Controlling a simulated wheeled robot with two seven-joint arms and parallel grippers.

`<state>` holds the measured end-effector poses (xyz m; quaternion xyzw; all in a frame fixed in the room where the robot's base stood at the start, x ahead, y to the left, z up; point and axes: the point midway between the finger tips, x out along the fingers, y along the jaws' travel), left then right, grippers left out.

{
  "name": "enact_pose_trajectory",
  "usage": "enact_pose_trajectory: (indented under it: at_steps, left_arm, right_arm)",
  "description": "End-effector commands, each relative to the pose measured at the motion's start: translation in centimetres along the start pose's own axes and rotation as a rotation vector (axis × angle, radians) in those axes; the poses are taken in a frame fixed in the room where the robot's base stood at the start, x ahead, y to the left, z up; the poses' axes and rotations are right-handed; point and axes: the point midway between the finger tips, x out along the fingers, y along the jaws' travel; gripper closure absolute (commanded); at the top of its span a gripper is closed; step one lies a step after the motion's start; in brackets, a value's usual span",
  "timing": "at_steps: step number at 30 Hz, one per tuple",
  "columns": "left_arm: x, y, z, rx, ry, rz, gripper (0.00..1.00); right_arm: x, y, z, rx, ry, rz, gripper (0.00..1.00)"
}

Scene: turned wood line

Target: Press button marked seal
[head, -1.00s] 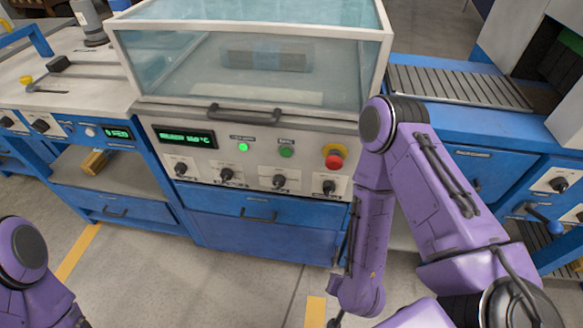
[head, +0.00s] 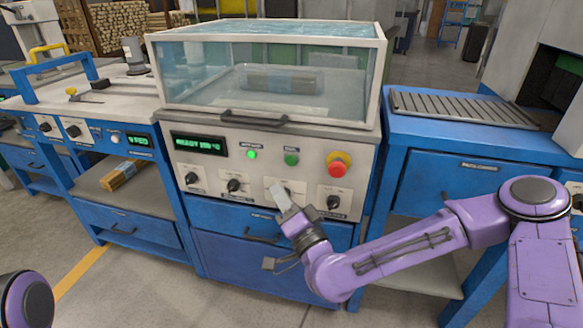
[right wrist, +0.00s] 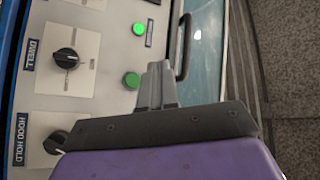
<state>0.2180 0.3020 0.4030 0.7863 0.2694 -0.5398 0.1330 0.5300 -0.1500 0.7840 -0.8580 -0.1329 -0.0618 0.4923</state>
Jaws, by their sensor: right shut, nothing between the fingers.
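The sealing machine's front panel (head: 222,168) carries a lit green button (head: 252,154) and, to its right, a darker green button (head: 291,158). The small label above the darker one is too blurred to read surely. My right gripper (head: 280,190) is shut and empty, its tips in front of the panel, below the darker button. In the right wrist view the fingers (right wrist: 157,72) appear just right of the darker button (right wrist: 131,80), apart from it in the picture; contact cannot be told. The lit button (right wrist: 139,29) is farther up. My left gripper is out of view.
A red stop knob on yellow (head: 338,164) sits right of the green buttons. Black dials, including DWELL (right wrist: 66,58) and HOOD HOLD (right wrist: 56,143), line the panel. The clear hood (head: 200,80) above is shut, with a handle (head: 253,117) overhanging the panel.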

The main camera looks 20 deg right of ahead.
Motion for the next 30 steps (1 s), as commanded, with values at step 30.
enact_pose_trajectory:
  at_steps: [30]
  left_arm:
    - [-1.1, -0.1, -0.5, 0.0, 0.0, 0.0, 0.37]
  right_arm:
    - [5.9, 4.1, -3.6, -0.008, -0.01, 0.002, 1.0]
